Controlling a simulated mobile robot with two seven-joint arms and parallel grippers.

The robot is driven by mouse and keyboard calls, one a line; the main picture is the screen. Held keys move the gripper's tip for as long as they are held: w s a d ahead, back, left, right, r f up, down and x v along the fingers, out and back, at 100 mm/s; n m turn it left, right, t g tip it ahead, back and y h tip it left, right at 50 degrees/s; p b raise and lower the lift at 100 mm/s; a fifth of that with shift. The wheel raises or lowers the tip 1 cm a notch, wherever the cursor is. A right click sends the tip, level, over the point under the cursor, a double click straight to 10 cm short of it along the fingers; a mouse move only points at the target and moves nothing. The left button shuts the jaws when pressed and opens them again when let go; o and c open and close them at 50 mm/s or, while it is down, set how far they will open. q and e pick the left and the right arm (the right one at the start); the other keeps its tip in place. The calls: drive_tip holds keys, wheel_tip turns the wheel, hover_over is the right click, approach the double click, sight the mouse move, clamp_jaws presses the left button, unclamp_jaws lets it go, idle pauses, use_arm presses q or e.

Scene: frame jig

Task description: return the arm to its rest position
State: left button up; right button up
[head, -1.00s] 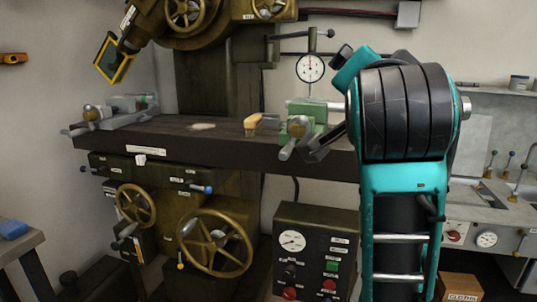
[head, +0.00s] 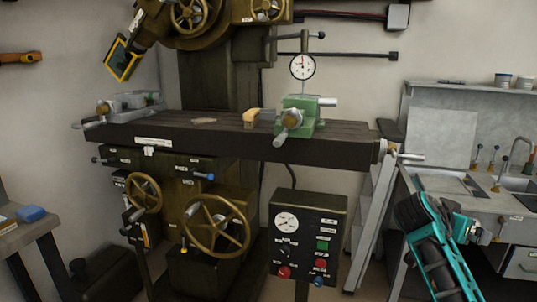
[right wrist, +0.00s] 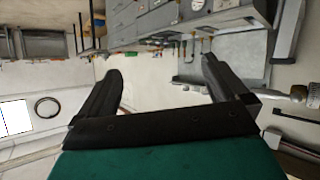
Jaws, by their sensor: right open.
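My right arm, teal and black, shows low at the right of the head view, in front of the sink bench and clear of the milling machine. My right gripper (right wrist: 160,95) shows in the right wrist view with its two black fingers spread apart and nothing between them. Its fingertips are not clear in the head view. My left gripper is not in any view.
The milling machine's table (head: 230,145) carries a green vise (head: 300,115), a grey vise (head: 125,104) and a brush (head: 258,115). A dial gauge (head: 302,67) hangs above. A control box (head: 309,235) stands below. A sink bench (head: 480,200) is at right.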

drive_tip(key=s+d+f+g+h, duration=0.1)
drive_tip(key=s+d+f+g, duration=0.4)
drive_tip(key=d, duration=0.4)
drive_tip(key=w+a+n+t+y, duration=0.45)
drive_tip(key=w+n+t, duration=0.25)
drive_tip(key=w+t, duration=0.3)
drive_tip(key=w+a+r+n+t+y, duration=0.6)
drive_tip(key=w+a+n+t, duration=0.1)
drive_tip(key=a, duration=0.2)
drive_tip(key=s+a+f+g+y, duration=0.1)
drive_tip(key=s+a+f+g, duration=0.1)
drive_tip(key=s+a+f, duration=0.6)
drive_tip(key=s+a+f+g+y, duration=0.1)
drive_tip(key=s+a+f+y, duration=0.15)
drive_tip(key=s+f, duration=0.85)
drive_tip(key=s+a+f+g, duration=0.1)
drive_tip(key=s+a+f, duration=0.2)
drive_tip(key=s, duration=0.6)
drive_tip(key=s+a+f+g, duration=0.2)
drive_tip(key=s+a+f, duration=0.2)
drive_tip(key=s, duration=0.5)
wheel_tip(320, 180, down, 2)
drive_tip(key=shift+s+a+f+g, duration=0.25)
drive_tip(key=shift+a+g, duration=0.05)
